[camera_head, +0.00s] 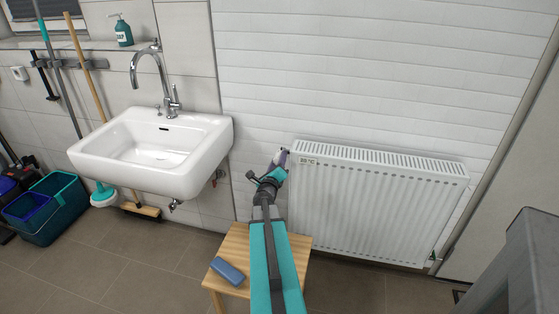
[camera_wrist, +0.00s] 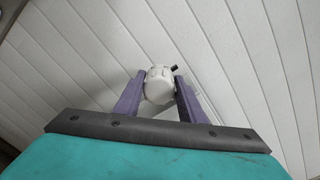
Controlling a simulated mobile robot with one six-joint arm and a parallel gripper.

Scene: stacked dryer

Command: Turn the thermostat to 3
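The thermostat (camera_wrist: 160,85) is a white ribbed knob with a small dark piece at its upper right, in the middle of the wrist view. My gripper (camera_wrist: 161,82) has its two purple fingers on either side of the knob, and the knob fills the gap between the tips. No clear gap shows on either side. The numbers on the knob are too small to read. In the head view my gripper (camera_head: 282,158) is at the upper left corner of the white radiator (camera_head: 375,205), and it hides most of the thermostat.
A white sink (camera_head: 150,150) with a tap hangs on the wall at the left. A wooden stool (camera_head: 238,243) with a blue item (camera_head: 228,270) on it stands below my arm.

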